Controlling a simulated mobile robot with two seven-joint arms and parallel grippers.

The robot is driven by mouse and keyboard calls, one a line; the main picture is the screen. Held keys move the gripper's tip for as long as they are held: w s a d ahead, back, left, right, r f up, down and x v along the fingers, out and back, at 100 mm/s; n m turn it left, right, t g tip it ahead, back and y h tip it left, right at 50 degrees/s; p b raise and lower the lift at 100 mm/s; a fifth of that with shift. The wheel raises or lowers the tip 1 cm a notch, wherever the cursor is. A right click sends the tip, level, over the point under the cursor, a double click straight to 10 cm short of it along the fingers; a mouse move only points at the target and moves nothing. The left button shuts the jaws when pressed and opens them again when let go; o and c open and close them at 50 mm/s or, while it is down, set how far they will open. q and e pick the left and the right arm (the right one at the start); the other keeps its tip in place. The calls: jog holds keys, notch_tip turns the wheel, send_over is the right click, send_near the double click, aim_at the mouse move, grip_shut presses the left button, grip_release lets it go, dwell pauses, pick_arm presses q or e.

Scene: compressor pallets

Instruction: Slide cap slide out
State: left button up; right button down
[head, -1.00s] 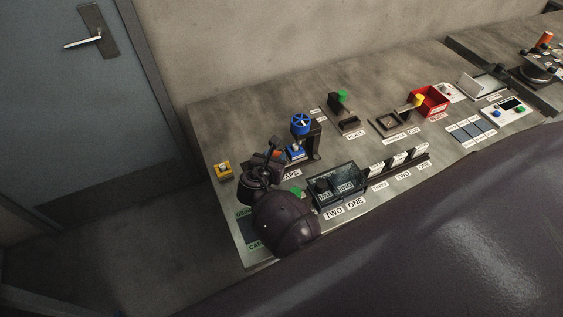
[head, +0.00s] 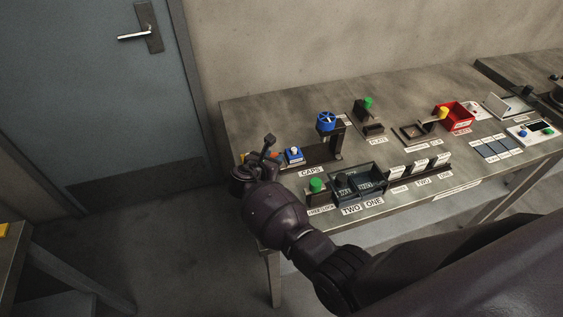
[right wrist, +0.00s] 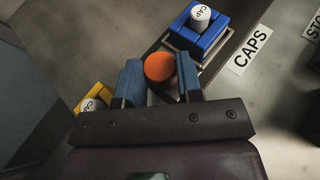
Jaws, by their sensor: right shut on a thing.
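The cap slide (right wrist: 192,88) is a dark-edged metal slide with an orange round knob (right wrist: 160,67). My right gripper (right wrist: 159,78) is shut on this knob, one blue finger on each side. A blue block (right wrist: 200,32) with a white piece marked CAP (right wrist: 200,14) sits on the slide just beyond the knob. In the head view the blue block (head: 294,156) is left of the press with the blue handwheel (head: 326,121), clear of it. My right gripper (head: 268,147) is at the bench's left end; its hand hides part of the slide. My left gripper is not in view.
A yellow block with a CAP piece (right wrist: 92,104) is close beside the left finger. Near my right arm are a green knob (head: 316,185) and dark bins (head: 360,181) labelled TWO and ONE. A red bin (head: 455,115) stands farther right. Floor left of the bench is open.

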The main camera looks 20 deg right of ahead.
jog(key=shift+a, duration=0.4)
jog(key=c, duration=0.8)
grip_release()
jog(key=shift+a, duration=0.1)
